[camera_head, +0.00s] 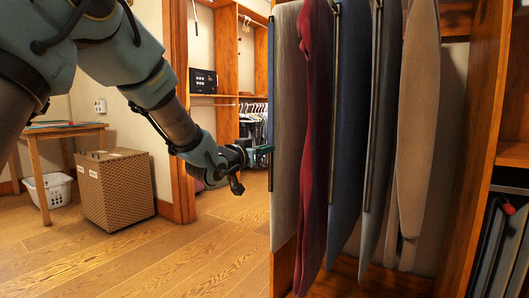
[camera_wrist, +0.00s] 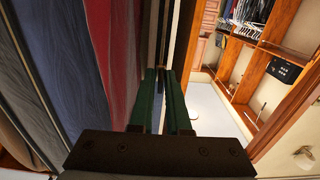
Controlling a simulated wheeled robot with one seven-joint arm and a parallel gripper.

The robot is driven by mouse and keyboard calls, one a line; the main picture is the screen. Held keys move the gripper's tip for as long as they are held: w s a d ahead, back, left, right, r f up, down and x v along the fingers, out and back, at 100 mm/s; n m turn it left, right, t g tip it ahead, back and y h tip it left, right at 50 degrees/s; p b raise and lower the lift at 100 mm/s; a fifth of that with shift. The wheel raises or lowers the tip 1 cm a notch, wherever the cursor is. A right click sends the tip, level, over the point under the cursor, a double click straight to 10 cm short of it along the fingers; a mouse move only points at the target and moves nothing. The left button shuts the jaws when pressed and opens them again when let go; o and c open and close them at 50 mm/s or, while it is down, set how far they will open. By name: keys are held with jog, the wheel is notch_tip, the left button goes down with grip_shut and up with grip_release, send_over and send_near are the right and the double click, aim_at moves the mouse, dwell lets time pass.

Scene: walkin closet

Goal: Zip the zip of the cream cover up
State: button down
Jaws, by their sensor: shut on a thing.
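Several long garment covers hang in a row in the head view. The leftmost, a pale grey-beige one (camera_head: 286,120), looks like the cream cover, though its shade is dull; a tan one (camera_head: 418,110) hangs farther right. A dark vertical strip (camera_head: 271,60), seemingly a zip track, runs along the leftmost cover's edge. My gripper (camera_head: 268,149) is at this strip, around mid-height. In the wrist view my green fingers (camera_wrist: 164,74) are close together beside a dark strip and pale cloth. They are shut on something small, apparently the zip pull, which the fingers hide.
A red cover (camera_head: 316,130) and blue covers (camera_head: 346,130) hang close on the right. A wooden post (camera_head: 180,100) stands behind my arm. A patterned box (camera_head: 117,188) and a table (camera_head: 62,130) stand left. The wooden floor (camera_head: 215,255) in front is clear.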

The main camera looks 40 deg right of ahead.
notch_tip(320, 180, up, 36)
jog(key=p, duration=2.2)
jog(key=c, duration=1.2)
grip_release()
jog(key=shift+o, duration=0.9)
jog(key=v, duration=1.1)
jog(key=shift+b, duration=0.3)
jog(key=shift+d, duration=0.1)
